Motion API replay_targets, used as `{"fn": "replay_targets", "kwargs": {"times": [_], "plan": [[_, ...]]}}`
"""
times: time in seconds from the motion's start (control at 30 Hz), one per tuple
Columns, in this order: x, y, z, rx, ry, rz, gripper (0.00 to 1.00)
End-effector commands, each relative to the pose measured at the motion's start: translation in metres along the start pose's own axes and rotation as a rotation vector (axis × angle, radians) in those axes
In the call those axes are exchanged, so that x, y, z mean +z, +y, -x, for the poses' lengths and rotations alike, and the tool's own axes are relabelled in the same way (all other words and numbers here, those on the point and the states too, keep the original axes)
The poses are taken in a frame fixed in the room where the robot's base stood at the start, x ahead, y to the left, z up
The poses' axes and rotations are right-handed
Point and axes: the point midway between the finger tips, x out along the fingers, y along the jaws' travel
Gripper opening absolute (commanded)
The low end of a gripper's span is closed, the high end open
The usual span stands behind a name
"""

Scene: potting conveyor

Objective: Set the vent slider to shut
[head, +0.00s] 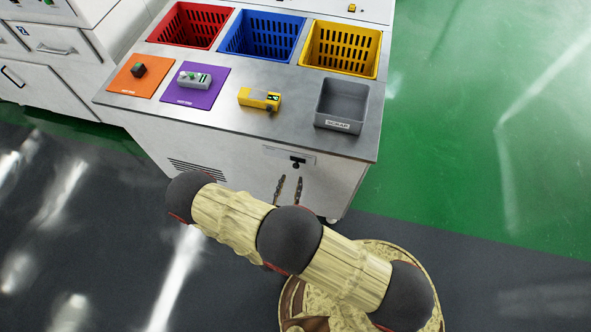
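The vent slider (296,162) is a small dark knob on a pale plate (273,151) on the front face of the metal bench. It sits toward the right part of the plate. Any markings on the plate are too small to read. My gripper (289,179) shows as two thin dark fingers, spread apart with nothing between them. In the picture its tips are just below the knob. I cannot tell how far they are from the panel. My arm hides the gripper's base.
Slotted louvres (196,170) are on the bench front at left. The bench top holds red (185,27), blue (262,38) and yellow (340,50) baskets, a grey scrap bin (341,106), a yellow device (259,99), and orange (136,82) and purple (180,92) mats carrying small items. Green floor is clear at right.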

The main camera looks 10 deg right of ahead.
Motion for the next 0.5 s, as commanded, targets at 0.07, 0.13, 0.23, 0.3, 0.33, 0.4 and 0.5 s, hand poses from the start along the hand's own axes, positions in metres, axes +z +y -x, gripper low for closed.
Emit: {"fn": "replay_targets", "kwargs": {"times": [0.07, 0.13, 0.23, 0.3, 0.33, 0.4, 0.5], "plan": [[-0.001, -0.002, -0.011, -0.006, 0.0, -0.002, 0.37], [-0.001, -0.002, -0.021, -0.006, 0.0, -0.001, 0.37], [-0.001, -0.002, -0.034, -0.006, 0.0, -0.001, 0.37], [-0.001, -0.002, -0.042, -0.006, 0.0, 0.0, 0.37], [-0.001, -0.002, -0.045, -0.005, 0.0, 0.0, 0.37], [-0.001, -0.001, -0.051, -0.005, 0.0, -0.001, 0.37], [-0.001, -0.001, -0.058, -0.003, 0.001, -0.001, 0.37]]}}
